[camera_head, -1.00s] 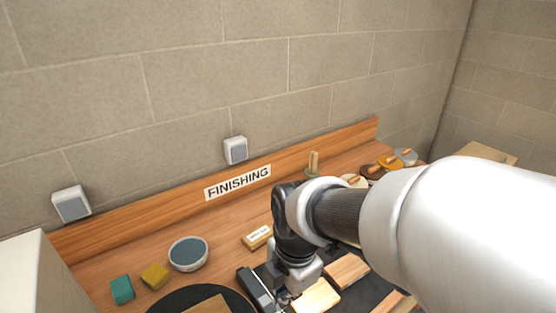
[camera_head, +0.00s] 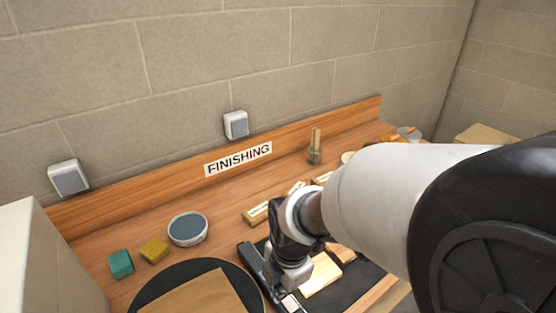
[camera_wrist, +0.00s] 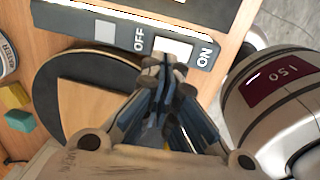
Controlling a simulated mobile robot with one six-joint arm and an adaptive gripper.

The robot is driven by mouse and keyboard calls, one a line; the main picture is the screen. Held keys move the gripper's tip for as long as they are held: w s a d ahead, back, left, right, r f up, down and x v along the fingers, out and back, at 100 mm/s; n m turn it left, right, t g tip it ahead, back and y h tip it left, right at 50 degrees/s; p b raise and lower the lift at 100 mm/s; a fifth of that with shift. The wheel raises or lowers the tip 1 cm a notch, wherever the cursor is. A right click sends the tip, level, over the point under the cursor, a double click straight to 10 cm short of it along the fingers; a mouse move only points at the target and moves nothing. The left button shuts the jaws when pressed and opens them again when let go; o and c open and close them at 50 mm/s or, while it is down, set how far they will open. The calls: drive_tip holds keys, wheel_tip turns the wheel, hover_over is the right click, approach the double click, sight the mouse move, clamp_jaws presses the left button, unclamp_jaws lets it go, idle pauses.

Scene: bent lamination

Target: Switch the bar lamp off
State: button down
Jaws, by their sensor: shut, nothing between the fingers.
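The bar lamp (camera_wrist: 95,25) is a long dark bar with a bright strip along its far edge in the wrist view. It carries a grey square (camera_wrist: 104,32), the word OFF, a bright white square (camera_wrist: 173,47) and the word ON. My gripper (camera_wrist: 165,64) is shut and empty, its tips at the near edge of the white square. I cannot tell whether they touch it. In the head view the dark bar (camera_head: 250,262) lies left of my wrist, which hides part of it; the fingertips are not clear there.
A round black disc (camera_head: 160,291) with a brown sheet (camera_head: 195,294) lies beside the bar. A bowl (camera_head: 188,229), a yellow block (camera_head: 154,250) and a teal block (camera_head: 121,263) stand left. Wooden blocks lie on a black mat (camera_head: 350,284).

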sight(281, 303)
drive_tip(key=shift+w+a+f+b, duration=0.15)
drive_tip(key=shift+f+b, duration=0.35)
drive_tip(key=shift+f, duration=1.15)
drive_tip(key=shift+w+f+g+p, duration=0.1)
drive_tip(key=shift+g+p, duration=0.2)
drive_tip(key=shift+p, duration=0.3)
drive_tip(key=shift+w+f, duration=0.15)
drive_tip(key=shift+f, duration=0.1)
drive_tip(key=shift+s+r, duration=0.1)
drive_tip(key=shift+s, duration=0.1)
drive_tip(key=shift+s+d+r, duration=0.15)
drive_tip(key=shift+s+d, duration=0.25)
drive_tip(key=shift+s, duration=0.15)
